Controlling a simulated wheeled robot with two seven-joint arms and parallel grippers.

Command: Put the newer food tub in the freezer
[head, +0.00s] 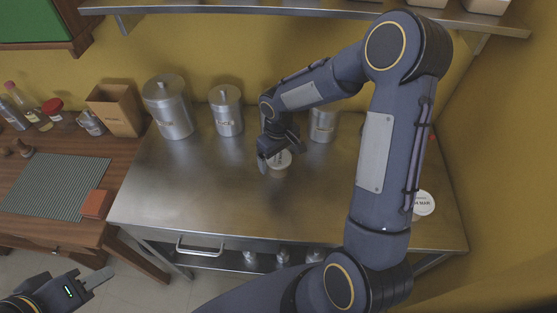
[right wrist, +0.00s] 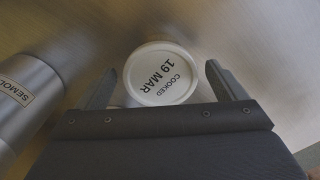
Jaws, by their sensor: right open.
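A white round tub (right wrist: 163,74) in the right wrist view has a lid reading "COOKED 19 MAR". It shows between the two finger tips of my right gripper (right wrist: 160,82), which is open, with a gap on each side. In the head view this tub (head: 281,160) stands on the steel table, partly hidden by my right gripper (head: 268,163). A second white tub (head: 421,203) stands at the table's right side, partly behind my right arm; its lid ends in "MAR", the day too small to read surely. My left gripper (head: 97,279) is low at the left, off the table. No freezer is recognisable.
Steel canisters (head: 168,106) stand along the back of the steel table (head: 180,195). The semolina canister (right wrist: 22,95) is close left in the right wrist view. A wooden table with a striped mat (head: 55,185) is at the left. The steel table's front left is clear.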

